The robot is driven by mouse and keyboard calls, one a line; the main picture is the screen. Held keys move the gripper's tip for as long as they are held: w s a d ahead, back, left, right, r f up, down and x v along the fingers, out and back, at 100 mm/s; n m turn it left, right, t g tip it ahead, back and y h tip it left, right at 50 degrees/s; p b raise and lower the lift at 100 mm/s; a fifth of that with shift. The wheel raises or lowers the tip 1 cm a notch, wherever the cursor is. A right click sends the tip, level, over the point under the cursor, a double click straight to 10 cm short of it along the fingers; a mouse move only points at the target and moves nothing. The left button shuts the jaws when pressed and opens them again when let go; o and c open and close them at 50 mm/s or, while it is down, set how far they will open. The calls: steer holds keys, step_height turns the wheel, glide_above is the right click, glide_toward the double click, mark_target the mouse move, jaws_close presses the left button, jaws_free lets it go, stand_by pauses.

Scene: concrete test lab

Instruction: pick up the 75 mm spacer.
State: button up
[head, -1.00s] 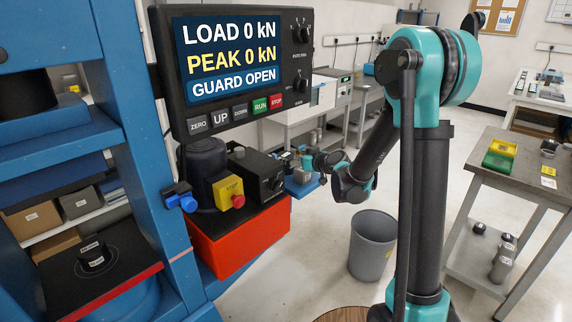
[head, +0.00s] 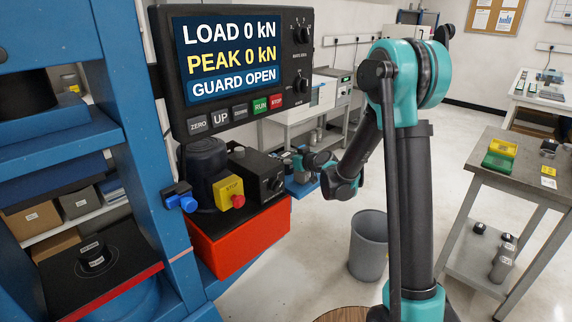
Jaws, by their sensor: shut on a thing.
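My gripper (head: 291,160) is small and far off in the head view, behind the black control box and above a blue tray (head: 303,191). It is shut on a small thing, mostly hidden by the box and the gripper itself. This may be the 75 mm spacer, but no label on it can be read. A grey piece (head: 301,178) shows at the tray, just under the gripper; whether it is held or stands on the tray cannot be told.
A blue press frame (head: 150,130) with a display (head: 230,60) fills the left. A labelled dark block (head: 95,256) stands on its platen. A grey bin (head: 369,245) stands on the floor. A table (head: 535,174) at right has several dark cylinders on its lower shelf.

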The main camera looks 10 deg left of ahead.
steer(key=c, duration=1)
jaws_close()
steer(key=shift+r, duration=0.15)
